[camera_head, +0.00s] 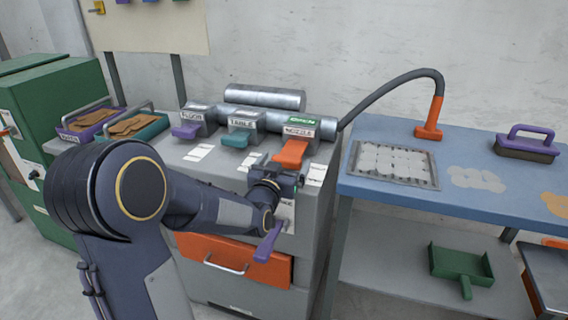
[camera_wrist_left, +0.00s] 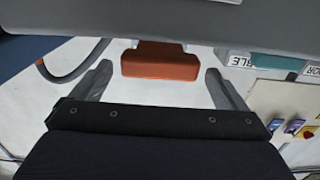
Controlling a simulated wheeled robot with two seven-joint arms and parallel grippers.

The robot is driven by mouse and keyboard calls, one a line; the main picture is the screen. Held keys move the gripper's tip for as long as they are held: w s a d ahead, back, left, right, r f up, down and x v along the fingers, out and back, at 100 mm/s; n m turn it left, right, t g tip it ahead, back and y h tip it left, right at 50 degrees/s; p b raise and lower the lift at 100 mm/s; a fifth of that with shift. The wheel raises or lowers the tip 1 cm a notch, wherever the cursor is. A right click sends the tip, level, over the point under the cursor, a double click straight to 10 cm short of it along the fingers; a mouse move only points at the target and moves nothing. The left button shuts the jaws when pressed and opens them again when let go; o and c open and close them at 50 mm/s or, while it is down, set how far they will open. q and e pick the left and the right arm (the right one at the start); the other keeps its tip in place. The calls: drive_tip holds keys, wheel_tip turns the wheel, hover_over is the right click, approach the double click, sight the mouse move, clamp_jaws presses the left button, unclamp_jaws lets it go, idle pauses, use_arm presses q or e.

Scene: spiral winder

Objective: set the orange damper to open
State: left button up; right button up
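The orange damper (camera_head: 291,153) is the rightmost of three damper levers on top of the grey cabinet. Its lever slants down toward the front, below a green "OPEN" label and a red-lettered label (camera_head: 299,131). In the left wrist view the orange damper (camera_wrist_left: 160,61) lies ahead, between the finger lines. My left gripper (camera_head: 284,178) is just in front of and below the lever. Its two fingers stand wide apart in the left wrist view (camera_wrist_left: 160,82), with nothing between them at their base. Whether they touch the lever is unclear. My right gripper is out of view.
A teal damper (camera_head: 237,139) and a purple damper (camera_head: 187,131) sit left of the orange one. Silver pipes (camera_head: 265,97) run behind. A black hose with an orange nozzle (camera_head: 431,118) reaches the blue table (camera_head: 400,197). An orange drawer (camera_head: 233,262) is below.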

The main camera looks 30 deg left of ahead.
use_arm(q)
drive_tip(key=v, duration=0.7)
drive_tip(key=shift+s+p, duration=0.3)
drive_tip(key=shift+s, duration=0.1)
drive_tip(key=shift+d, duration=0.15)
drive_tip(key=s+d+f+g+h, duration=0.25)
drive_tip(key=s+d+g, duration=0.2)
drive_tip(key=s, duration=0.35)
drive_tip(key=s+d+f+m+g+h, duration=0.1)
drive_tip(key=s+d+f+g+h, duration=0.15)
drive_tip(key=s+d+g, duration=0.4)
drive_tip(key=s+d+f+g+h, duration=0.1)
drive_tip(key=s+d+f+h, duration=0.15)
drive_tip(key=s, duration=0.65)
wheel_tip(320, 180, up, 22)
drive_tip(key=p, duration=2.1)
drive_tip(key=shift+f, duration=0.2)
drive_tip(key=shift+c, duration=0.4)
